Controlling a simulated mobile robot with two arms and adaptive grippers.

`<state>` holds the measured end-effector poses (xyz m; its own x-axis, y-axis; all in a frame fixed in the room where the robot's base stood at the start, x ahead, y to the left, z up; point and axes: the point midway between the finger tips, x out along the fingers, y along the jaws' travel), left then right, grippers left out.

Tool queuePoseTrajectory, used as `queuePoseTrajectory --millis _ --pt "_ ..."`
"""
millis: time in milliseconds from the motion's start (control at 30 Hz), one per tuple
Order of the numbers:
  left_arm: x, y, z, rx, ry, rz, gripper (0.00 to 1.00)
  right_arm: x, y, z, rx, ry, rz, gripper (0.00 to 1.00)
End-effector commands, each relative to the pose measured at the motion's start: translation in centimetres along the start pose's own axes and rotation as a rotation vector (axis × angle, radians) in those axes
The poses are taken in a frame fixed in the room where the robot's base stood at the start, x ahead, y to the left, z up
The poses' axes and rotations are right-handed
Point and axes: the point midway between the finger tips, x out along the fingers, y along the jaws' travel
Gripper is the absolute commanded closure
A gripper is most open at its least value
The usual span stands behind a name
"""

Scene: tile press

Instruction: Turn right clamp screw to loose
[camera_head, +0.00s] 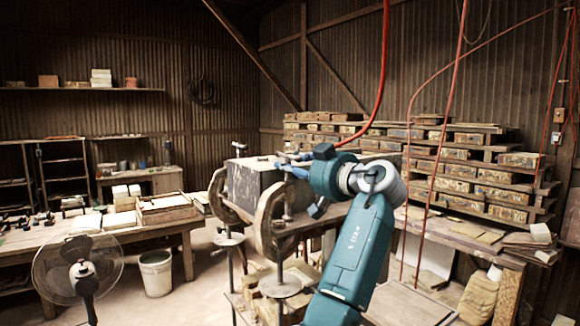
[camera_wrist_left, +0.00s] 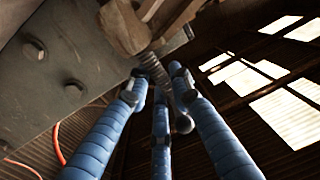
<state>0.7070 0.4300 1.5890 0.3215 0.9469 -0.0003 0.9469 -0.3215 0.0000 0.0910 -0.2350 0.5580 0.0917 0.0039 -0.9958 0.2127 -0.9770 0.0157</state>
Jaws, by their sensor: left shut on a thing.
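The tile press is a dark grey block (camera_head: 245,185) on a stand in the middle of the head view. In the left wrist view its grey plate (camera_wrist_left: 55,75) with bolt heads fills the upper left. A threaded clamp screw (camera_wrist_left: 153,68) sticks out beside this plate, with a ring-like end (camera_wrist_left: 183,123). My left gripper (camera_head: 287,162) is at the upper right of the press. In the wrist view its blue fingers (camera_wrist_left: 158,88) are closed around the screw. The screw is too small to make out in the head view. My right gripper is not in view.
Round wooden wheels (camera_head: 272,220) flank the press. A fan (camera_head: 80,268) and a bucket (camera_head: 156,272) stand at the left, by a table with a wooden box (camera_head: 165,208). Stacked tile racks (camera_head: 480,170) line the back right. Red hoses (camera_head: 384,65) hang near my arm.

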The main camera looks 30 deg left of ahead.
Motion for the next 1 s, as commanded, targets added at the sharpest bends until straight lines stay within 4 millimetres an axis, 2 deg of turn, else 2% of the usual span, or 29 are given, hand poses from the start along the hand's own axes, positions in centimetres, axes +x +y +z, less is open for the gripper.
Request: queuePoseTrajectory --millis 333,733,767,833,1000 --pt "0.08 -0.05 0.31 0.001 -0.005 -0.135 1.00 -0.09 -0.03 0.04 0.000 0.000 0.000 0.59" --pt "0.12 -0.20 0.44 -0.001 -0.006 -0.152 1.00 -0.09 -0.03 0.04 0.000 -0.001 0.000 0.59" --pt "0.12 -0.20 0.44 -0.001 -0.006 -0.151 0.75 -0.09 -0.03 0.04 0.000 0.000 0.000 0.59" --pt "0.13 -0.19 0.41 -0.001 -0.005 -0.151 0.61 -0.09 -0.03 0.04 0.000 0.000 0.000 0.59" --pt "0.11 -0.16 0.26 -0.001 -0.003 -0.149 0.61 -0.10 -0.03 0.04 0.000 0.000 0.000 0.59"
